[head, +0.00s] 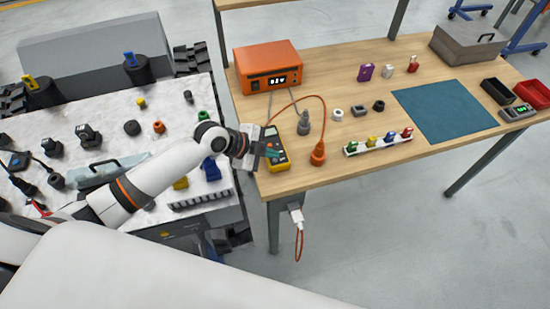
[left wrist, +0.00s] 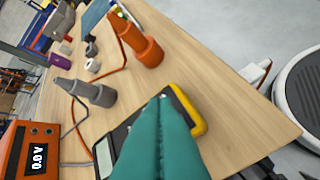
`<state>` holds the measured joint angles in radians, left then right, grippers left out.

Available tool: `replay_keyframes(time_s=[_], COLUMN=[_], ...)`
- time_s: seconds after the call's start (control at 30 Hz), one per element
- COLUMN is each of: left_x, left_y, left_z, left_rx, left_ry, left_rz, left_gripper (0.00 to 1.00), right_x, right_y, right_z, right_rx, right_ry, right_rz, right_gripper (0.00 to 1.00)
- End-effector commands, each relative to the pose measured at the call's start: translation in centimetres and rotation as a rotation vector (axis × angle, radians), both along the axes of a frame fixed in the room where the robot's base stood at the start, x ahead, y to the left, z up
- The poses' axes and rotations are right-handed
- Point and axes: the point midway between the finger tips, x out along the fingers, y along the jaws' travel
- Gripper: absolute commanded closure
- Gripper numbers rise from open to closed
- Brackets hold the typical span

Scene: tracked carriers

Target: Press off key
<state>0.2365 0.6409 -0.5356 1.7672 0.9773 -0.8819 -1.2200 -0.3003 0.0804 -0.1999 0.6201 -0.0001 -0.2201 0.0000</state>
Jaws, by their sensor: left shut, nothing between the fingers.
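A yellow and black handheld meter (head: 282,161) lies near the left end of the wooden bench. My left gripper (head: 271,152) is over it with its teal fingers shut and empty. In the left wrist view, the shut fingers (left wrist: 162,102) cover the middle of the meter. The meter's yellow rim (left wrist: 190,108) and part of its pale screen (left wrist: 103,156) show beside them. The off key cannot be made out; the fingers hide much of the meter's face. I cannot tell whether the fingertips touch the meter. My right gripper is not in view.
An orange power unit (head: 267,66) with a lit display stands behind the meter. A grey plug (head: 304,122) and an orange plug (head: 318,154) stand close to its right, with cables. A blue mat (head: 445,112) lies farther right. A cluttered pale worktop (head: 105,146) is at left.

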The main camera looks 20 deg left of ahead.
Motion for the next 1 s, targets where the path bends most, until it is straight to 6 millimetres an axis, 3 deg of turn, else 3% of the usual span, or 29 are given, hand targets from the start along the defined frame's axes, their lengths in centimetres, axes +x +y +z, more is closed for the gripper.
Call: replay_keyframes(time_s=[0.53, 1.0], left_x=[0.0, 0.0], left_y=[0.0, 0.0], left_z=[5.0, 5.0], left_rx=[0.000, 0.000], left_ry=[-0.001, 0.000], left_rz=[0.000, 0.000], left_gripper=[1.00, 1.00], right_x=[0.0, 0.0], right_y=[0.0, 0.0], right_z=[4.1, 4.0], right_rx=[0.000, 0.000], right_ry=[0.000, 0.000], right_rz=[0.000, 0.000], right_gripper=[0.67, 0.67])
